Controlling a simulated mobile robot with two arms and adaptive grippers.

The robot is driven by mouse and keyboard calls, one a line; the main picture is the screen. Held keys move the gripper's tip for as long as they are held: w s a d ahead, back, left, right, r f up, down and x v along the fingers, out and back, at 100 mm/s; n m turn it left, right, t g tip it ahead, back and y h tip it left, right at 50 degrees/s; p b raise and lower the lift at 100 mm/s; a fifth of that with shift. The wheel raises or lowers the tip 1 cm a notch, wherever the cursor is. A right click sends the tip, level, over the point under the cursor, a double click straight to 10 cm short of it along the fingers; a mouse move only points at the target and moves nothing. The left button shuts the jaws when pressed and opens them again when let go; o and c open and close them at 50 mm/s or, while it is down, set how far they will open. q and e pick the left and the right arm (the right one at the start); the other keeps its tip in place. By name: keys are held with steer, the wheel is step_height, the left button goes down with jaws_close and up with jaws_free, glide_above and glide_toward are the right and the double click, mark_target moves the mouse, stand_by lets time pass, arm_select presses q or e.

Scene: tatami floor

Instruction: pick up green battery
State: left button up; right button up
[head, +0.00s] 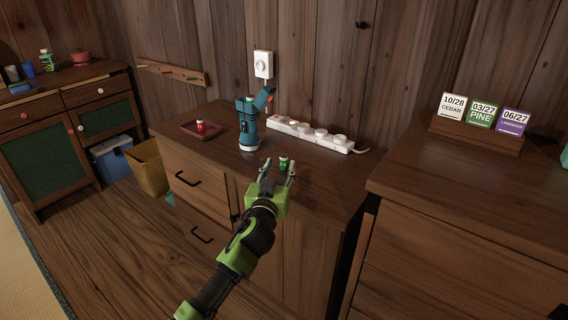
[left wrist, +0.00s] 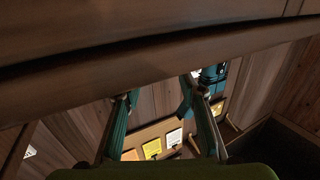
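The small green battery (head: 284,162) with a white-and-red end stands on the low wooden cabinet top, near its front. My left gripper (head: 280,168) reaches in from the front with its two fingers apart. In the head view the battery appears between the fingertips, closer to the right one; I cannot tell whether it is within the fingers in depth. In the left wrist view the open fingers (left wrist: 163,95) show nothing held, and I cannot make out the battery there. My right gripper is in neither view.
A teal device (head: 248,125) with an open lid stands behind the battery. A white power strip (head: 318,138) lies along the wall. A small tray (head: 188,128) holds a red item (head: 200,126). A taller cabinet (head: 460,205) with date cards stands at right. A cabinet edge (left wrist: 150,70) crosses the wrist view.

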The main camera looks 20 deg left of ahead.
mark_target(283, 158)
arm_select(q)
steer(key=w, duration=0.2)
steer(key=w+r, duration=0.1)
steer(key=w, duration=0.1)
steer(key=shift+w, duration=0.1)
steer(key=shift+w+a+b, duration=0.1)
steer(key=shift+w+b, duration=0.2)
steer(key=shift+w, duration=0.2)
jaws_close()
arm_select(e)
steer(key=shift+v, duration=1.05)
